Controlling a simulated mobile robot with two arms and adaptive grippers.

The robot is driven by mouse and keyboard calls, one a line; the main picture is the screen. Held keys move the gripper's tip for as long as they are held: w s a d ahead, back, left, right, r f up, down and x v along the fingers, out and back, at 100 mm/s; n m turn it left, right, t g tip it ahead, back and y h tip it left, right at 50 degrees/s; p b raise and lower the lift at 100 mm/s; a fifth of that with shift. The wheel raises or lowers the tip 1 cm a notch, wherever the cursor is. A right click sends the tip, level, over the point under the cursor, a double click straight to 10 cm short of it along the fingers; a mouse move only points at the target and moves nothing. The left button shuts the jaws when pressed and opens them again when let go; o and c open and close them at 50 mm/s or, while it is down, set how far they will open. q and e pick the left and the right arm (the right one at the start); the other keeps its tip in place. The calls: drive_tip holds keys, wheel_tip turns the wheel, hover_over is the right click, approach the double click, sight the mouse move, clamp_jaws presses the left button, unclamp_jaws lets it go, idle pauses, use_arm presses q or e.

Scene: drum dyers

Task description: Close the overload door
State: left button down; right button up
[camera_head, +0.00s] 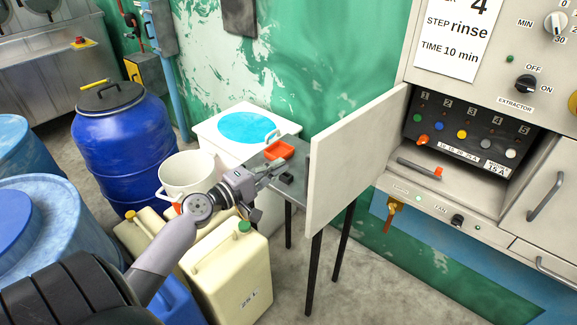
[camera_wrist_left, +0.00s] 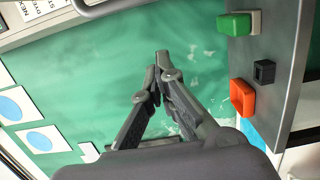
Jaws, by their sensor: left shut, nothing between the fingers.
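The overload door (camera_head: 352,155) is a flat pale panel in the head view. It stands swung open to the left of a dark recess (camera_head: 465,133) that holds numbered, coloured knobs. My left gripper (camera_head: 280,166) is to the left of the door, apart from it, over the small grey table. Its fingers are shut and empty; the wrist view also shows the fingertips (camera_wrist_left: 163,58) together, against the green wall. I cannot make out the door for certain in the wrist view. My right gripper is in neither view.
The grey table (camera_head: 294,190) holds a red item (camera_head: 279,150) and a black one (camera_head: 286,178); a green block (camera_wrist_left: 235,24) shows in the wrist view. Pale jerrycans (camera_head: 228,270), a white bucket (camera_head: 187,174) and blue drums (camera_head: 122,140) crowd the left. Floor right of the table is clear.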

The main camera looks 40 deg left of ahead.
use_arm(q)
drive_tip(key=d+p, duration=0.1)
drive_tip(key=d, duration=0.3)
drive_tip(key=shift+p, duration=0.4)
drive_tip(key=shift+d, duration=0.1)
